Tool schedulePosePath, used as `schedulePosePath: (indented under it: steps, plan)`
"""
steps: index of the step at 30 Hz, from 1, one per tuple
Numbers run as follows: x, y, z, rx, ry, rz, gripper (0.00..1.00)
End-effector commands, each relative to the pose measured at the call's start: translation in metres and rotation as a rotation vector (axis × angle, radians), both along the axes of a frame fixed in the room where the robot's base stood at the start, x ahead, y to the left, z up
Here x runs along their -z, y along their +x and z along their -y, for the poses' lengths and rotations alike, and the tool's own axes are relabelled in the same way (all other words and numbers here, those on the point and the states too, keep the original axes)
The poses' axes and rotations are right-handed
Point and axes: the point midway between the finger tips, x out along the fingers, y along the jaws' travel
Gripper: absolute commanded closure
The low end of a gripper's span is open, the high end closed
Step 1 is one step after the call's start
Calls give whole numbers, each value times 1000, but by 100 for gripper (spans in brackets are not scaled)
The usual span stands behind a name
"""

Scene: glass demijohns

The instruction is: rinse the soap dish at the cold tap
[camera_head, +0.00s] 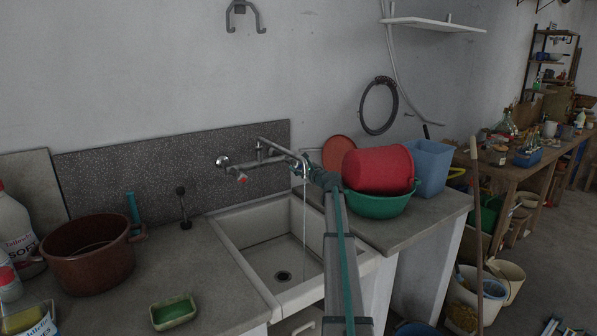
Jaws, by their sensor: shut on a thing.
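The soap dish (174,312), a small cream-rimmed rectangle with green inside, sits on the counter left of the sink. The wall tap (268,150) has a red-marked handle (241,178) on its left. A thin stream of water (304,222) falls from the spout into the white sink (262,245). My gripper (310,169) is at the right end of the tap, shut on what appears to be the cold tap handle, which it mostly hides. My arm reaches over the sink's right side. The gripper is well away from the dish.
A brown pot (88,252), white bottles (15,235) and a yellow sponge (28,318) stand on the left counter. A red tub (378,168), green basin (378,204) and blue bin (428,168) crowd the right counter. The counter around the dish is mostly clear.

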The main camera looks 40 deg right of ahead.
Motion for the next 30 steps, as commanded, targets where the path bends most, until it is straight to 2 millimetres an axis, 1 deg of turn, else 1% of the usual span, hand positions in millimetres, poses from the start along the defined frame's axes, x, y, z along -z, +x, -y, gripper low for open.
schedulePosePath:
  steps: [5,6,10,11,20,23,26,30]
  plan:
    - [-1,0,0,0,0,0,92]
    - [-1,0,0,0,1,0,56]
    - [0,0,0,0,1,0,34]
    - [0,0,0,0,1,0,32]
    - [0,0,0,0,2,0,32]
    - [0,-4,-1,0,2,0,32]
    - [0,-11,-1,0,2,0,32]
    - [0,-30,-3,0,2,0,32]
